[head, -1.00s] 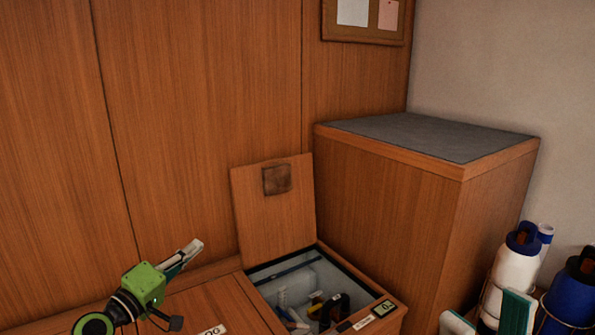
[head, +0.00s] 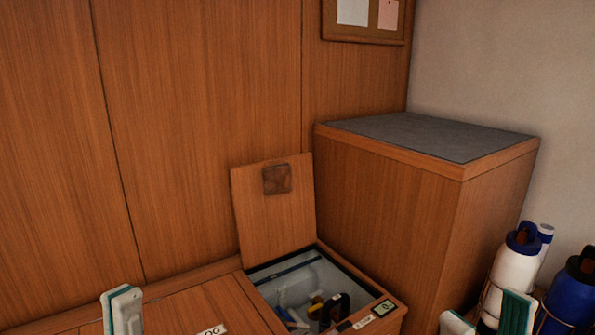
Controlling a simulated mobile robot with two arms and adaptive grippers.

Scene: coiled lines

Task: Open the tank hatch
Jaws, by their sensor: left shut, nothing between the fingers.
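The wooden hatch lid (head: 270,225) stands raised, tilted back toward the panelled wall, with a dark square patch near its top. The open tank compartment (head: 352,267) lies below it, with several loose items inside. My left gripper (head: 122,308) is at the bottom left, shut and empty, apart from the lid; only its finger end shows. My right gripper (head: 487,318) is at the bottom right, its two green-and-white fingers apart with nothing seen between them; its lower part is cut off.
A closed wooden top (head: 190,310) lies left of the compartment. A tall wooden cabinet (head: 385,215) with a grey top stands close on the right. A white bottle (head: 515,265) and a blue bottle (head: 572,300) stand at the far right, near my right gripper.

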